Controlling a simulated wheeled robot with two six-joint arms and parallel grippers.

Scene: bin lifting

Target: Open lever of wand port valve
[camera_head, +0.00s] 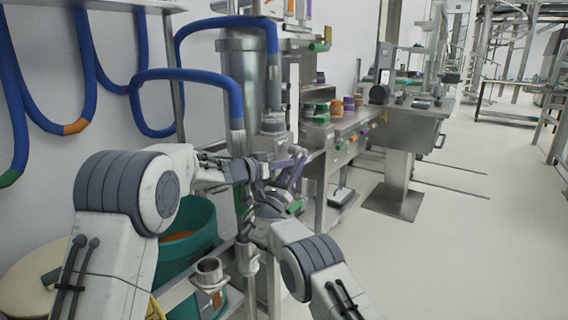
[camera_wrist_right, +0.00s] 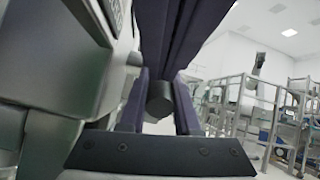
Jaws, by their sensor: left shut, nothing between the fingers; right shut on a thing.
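The wand port valve area is in the middle of the head view, below a steel cylinder (camera_head: 243,80). A purple lever-like part (camera_head: 296,172) and a green-tipped part (camera_head: 295,207) show there. My left gripper (camera_head: 262,170) is shut and empty, just left of the purple part. My right gripper (camera_head: 268,205) is below it, small and partly hidden in the cluster. In the right wrist view, my right gripper (camera_wrist_right: 166,105) is shut on a dark round-ended part (camera_wrist_right: 160,99), which sits between its fingers. I cannot tell whether that part is the lever.
Blue hoses (camera_head: 190,76) hang on the left and arch over to the steel equipment. A green bin (camera_head: 190,240) stands below my left arm. A steel bench (camera_head: 350,122) with coloured fittings runs behind on the right. The floor (camera_head: 430,240) at right is clear.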

